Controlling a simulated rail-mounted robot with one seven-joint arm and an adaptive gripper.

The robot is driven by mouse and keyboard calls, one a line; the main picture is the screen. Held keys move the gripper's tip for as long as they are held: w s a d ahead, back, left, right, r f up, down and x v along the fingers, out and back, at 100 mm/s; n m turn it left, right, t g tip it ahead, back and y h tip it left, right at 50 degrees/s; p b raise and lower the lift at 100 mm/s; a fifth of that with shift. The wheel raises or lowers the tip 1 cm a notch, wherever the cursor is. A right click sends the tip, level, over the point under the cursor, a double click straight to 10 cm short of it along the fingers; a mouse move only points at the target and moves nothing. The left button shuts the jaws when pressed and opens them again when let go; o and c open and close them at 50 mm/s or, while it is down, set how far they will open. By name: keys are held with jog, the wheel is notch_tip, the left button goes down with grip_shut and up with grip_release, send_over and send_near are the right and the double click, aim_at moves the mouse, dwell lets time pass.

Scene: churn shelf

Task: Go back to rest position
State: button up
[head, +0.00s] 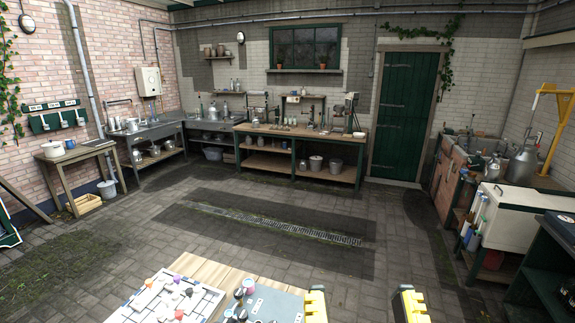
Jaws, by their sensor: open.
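My gripper (364,303) shows at the bottom edge of the head view, right of centre. Its two yellow-and-black fingers stand well apart, so it is open. Nothing shows between them but the paved floor. The rest of my arm is out of the picture. The left finger is beside the right edge of a grey board (277,300) in the picture; I cannot tell whether they touch.
A white gridded board (148,303) with several small coloured items lies left of the grey board, which holds small dark items. Workbenches (310,133) line the back wall. A white chest (508,220) and dark cabinet (540,270) stand right. The middle floor is clear.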

notch_tip(320, 180, up, 17)
jog(key=p, duration=1.4)
jog(key=shift+f, duration=0.15)
dwell(0.6)
